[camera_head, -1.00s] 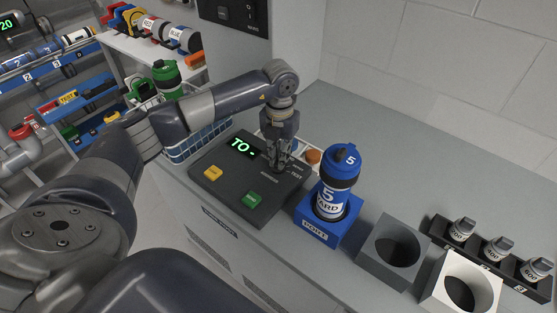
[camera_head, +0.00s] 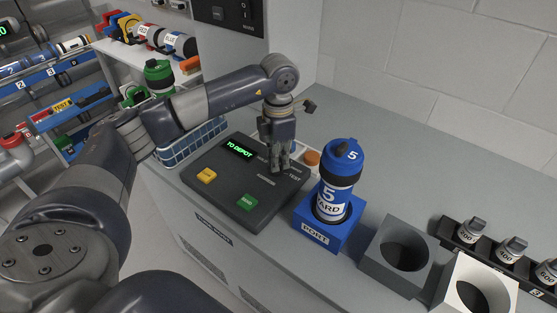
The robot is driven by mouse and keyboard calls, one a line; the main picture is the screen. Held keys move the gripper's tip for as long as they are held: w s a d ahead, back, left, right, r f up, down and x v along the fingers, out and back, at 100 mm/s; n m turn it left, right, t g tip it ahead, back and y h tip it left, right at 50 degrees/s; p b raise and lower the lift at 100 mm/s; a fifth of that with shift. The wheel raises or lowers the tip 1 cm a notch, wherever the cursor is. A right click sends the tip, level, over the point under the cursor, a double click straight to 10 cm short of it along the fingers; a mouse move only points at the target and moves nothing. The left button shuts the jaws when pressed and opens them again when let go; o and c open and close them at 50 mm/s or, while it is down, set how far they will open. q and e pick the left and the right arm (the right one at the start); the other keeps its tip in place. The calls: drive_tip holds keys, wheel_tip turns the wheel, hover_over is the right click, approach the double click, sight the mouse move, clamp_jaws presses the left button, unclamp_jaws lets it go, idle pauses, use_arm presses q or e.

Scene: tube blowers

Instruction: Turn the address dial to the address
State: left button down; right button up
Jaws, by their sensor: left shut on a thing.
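A dark control panel (camera_head: 225,190) lies on the counter. Its display (camera_head: 240,148) reads "TO DEPOT" in green. My left gripper (camera_head: 281,169) points down at the panel's right part and is shut on the address dial, which its fingers hide almost wholly. Small print around the dial is partly covered; an end of it seems to read "EST". A blue carrier (camera_head: 340,183) marked "5" and "YARD" stands upright in the blue block labelled PORT (camera_head: 318,236), right of the panel. My right gripper is not in view.
The panel has a yellow button (camera_head: 206,175) and a green button (camera_head: 246,203). An orange-brown round thing (camera_head: 312,158) sits behind the gripper. Grey (camera_head: 372,262) and white (camera_head: 450,292) holed blocks stand at right.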

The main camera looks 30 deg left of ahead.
use_arm(q)
drive_tip(key=shift+w+r, duration=0.1)
idle(0.3)
drive_tip(key=c, duration=1.9)
unclamp_jaws()
drive_tip(key=shift+c, duration=0.2)
wheel_tip(320, 180, up, 12)
